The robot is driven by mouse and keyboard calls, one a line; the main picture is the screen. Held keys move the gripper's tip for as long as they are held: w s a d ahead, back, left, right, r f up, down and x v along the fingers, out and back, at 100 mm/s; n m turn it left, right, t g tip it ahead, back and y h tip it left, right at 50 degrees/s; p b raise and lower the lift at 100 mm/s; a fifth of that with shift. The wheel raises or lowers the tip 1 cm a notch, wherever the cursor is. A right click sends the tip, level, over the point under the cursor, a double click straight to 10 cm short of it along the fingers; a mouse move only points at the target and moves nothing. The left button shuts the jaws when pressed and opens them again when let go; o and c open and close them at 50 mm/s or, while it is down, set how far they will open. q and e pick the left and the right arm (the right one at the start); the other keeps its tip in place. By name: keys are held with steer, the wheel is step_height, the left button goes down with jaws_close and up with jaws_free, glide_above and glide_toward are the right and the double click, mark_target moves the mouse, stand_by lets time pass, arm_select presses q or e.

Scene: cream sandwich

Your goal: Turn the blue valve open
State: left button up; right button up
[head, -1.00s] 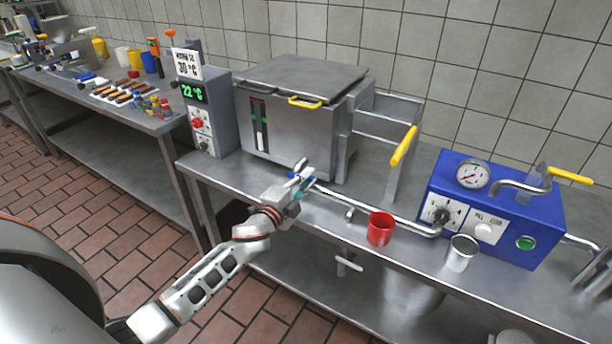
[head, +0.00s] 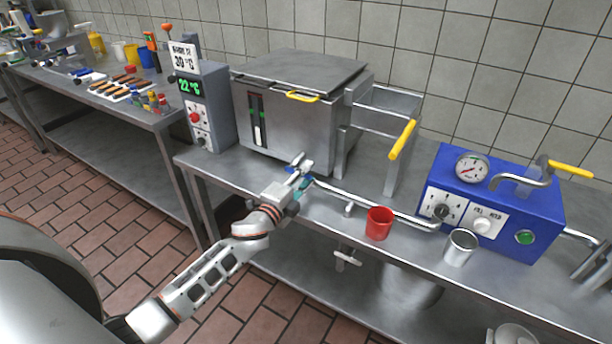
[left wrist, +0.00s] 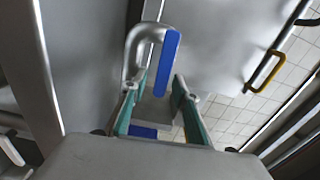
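The blue valve handle (left wrist: 168,62) shows in the left wrist view as a flat blue bar beside a curved metal pipe (left wrist: 133,45). My left gripper (left wrist: 158,82) is open, with its two teal fingers apart. The lower end of the blue handle lies between the fingertips in that view; I cannot tell whether they touch it. In the head view my left gripper (head: 301,172) is at the front of the steel boiler (head: 295,130), low over the counter edge, and hides most of the valve. My right gripper is not in view.
A long pipe (head: 370,206) runs right from the valve area to a blue machine (head: 500,205). A red cup (head: 379,224) and a metal cup (head: 459,248) stand near the counter's front. A control box (head: 205,105) stands left of the boiler.

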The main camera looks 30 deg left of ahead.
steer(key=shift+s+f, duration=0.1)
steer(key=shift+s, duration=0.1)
arm_select(q)
steer(key=shift+s, duration=0.1)
steer(key=s+a, duration=0.1)
steer(key=s, duration=1)
steer(key=shift+s, duration=0.35)
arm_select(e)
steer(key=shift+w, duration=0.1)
arm_select(q)
steer(key=s+d+f+n+g, duration=0.2)
steer(key=s+d+f+n, duration=0.2)
steer(key=s+f, duration=0.2)
steer(key=s+d+f+n+g+p, duration=0.1)
steer(key=s+d+f+n+g, duration=0.2)
steer(key=s+f, duration=0.4)
steer(key=s+d+f+n+g+h+p, duration=0.1)
steer(key=s+d+f+n+g, duration=0.1)
steer(key=s+d+f+n, duration=0.4)
steer(key=s+f+n, duration=0.1)
steer(key=s, duration=0.4)
steer(key=shift+s, duration=0.15)
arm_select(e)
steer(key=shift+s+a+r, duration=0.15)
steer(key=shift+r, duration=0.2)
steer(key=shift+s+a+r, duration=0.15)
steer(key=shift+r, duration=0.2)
